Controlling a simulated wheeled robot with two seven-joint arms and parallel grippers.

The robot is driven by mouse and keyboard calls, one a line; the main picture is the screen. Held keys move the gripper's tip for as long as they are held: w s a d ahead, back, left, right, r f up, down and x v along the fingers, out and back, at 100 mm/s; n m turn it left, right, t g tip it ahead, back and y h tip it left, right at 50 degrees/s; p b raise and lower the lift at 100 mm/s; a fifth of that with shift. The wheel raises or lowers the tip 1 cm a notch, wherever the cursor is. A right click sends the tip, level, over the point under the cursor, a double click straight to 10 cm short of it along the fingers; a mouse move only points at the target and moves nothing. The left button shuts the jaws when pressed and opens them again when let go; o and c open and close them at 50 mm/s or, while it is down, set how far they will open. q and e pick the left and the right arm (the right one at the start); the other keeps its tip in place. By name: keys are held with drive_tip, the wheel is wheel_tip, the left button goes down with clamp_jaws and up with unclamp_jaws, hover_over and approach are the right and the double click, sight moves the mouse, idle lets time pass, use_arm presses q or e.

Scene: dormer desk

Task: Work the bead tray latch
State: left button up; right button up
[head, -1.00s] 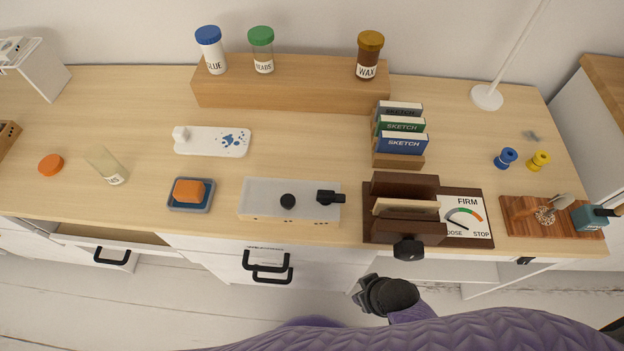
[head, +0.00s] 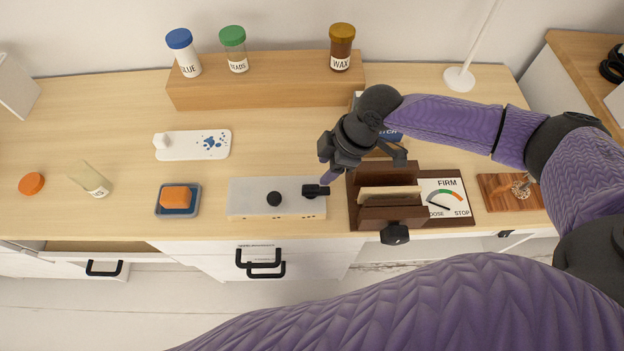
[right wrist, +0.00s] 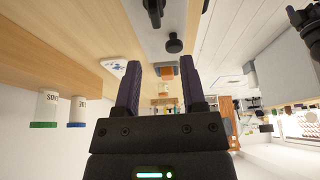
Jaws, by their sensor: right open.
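The bead tray (head: 243,192) is a low box with a grey top and pale wood front on the desk. A round black knob (head: 274,199) stands mid-top, and a black latch lever (head: 315,191) sits near its right end. My right gripper (head: 328,178) is just behind and above the latch in the head view, its fingers partly hidden by its own body. In the right wrist view the gripper (right wrist: 160,84) is open and empty between its purple fingers. The knob (right wrist: 174,44) and latch (right wrist: 153,12) show beyond the fingertips. My left gripper is out of view.
A wooden clamp block (head: 392,213) with a dial card (head: 442,198) stands right of the tray. A blue dish (head: 178,212) with an orange block (head: 176,197) lies left. A wooden shelf (head: 265,92) bears jars behind. My right arm covers the sketch boxes.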

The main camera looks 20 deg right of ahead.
sight(311, 186)
drive_tip(key=b+x, duration=0.1)
drive_tip(key=x, duration=0.1)
drive_tip(key=b+x, duration=0.1)
drive_tip(key=x, duration=0.2)
drive_tip(key=d+b+x, duration=0.1)
drive_tip(key=x, duration=0.1)
drive_tip(key=shift+w+a+f, duration=0.2)
drive_tip(key=shift+f, duration=0.35)
drive_tip(key=shift+w+a+f+b, duration=0.1)
drive_tip(key=shift+a+f+b, duration=0.2)
drive_tip(key=shift+f, duration=0.2)
clamp_jaws()
